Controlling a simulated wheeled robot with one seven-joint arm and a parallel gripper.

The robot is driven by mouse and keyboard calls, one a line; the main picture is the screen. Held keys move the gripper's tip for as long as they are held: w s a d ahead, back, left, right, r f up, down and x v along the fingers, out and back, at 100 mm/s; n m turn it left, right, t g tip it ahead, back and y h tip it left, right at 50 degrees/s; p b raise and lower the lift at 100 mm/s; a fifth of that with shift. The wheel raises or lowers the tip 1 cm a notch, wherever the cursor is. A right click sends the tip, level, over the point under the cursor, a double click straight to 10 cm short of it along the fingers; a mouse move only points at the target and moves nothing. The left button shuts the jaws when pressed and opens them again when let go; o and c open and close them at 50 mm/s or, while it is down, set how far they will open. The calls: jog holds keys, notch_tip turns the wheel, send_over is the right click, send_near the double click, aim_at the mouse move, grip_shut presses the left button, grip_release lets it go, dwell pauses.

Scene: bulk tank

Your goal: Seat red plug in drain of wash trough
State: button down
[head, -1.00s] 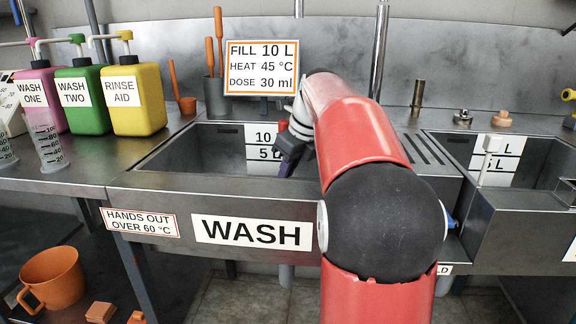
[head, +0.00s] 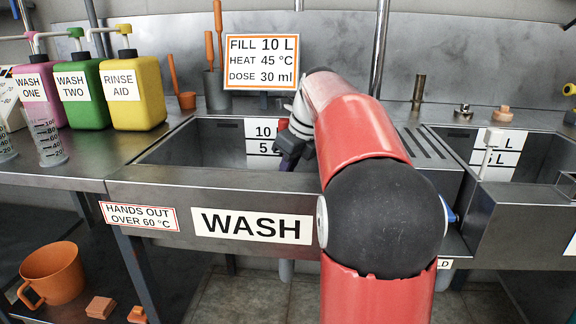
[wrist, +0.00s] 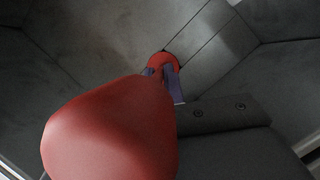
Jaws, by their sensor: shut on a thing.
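The wash trough (head: 150,178) is a steel basin with a WASH label on its front. My gripper (wrist: 164,80) reaches down into it from above, and its purple fingers (head: 289,160) show just left of my red arm. A smaller red part shows between the fingertips. A bit of red (head: 282,124) also shows beside the gripper in the head view. The drain cannot be made out; my gripper and the plug cover much of the floor.
A level scale marked 10 and 5 (head: 258,130) is on the trough's back wall. Soap bottles (head: 137,95) stand on the left counter. A second basin (head: 545,155) is at the right. The FILL sign (head: 262,62) stands behind the trough.

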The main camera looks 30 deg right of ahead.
jog(key=c, duration=1.4)
grip_release()
jog(key=p+v, duration=0.1)
jog(key=v, duration=0.6)
jog(key=shift+s+r+p, duration=0.15)
jog(key=shift+r+p, duration=0.15)
jog(key=shift+p, duration=0.05)
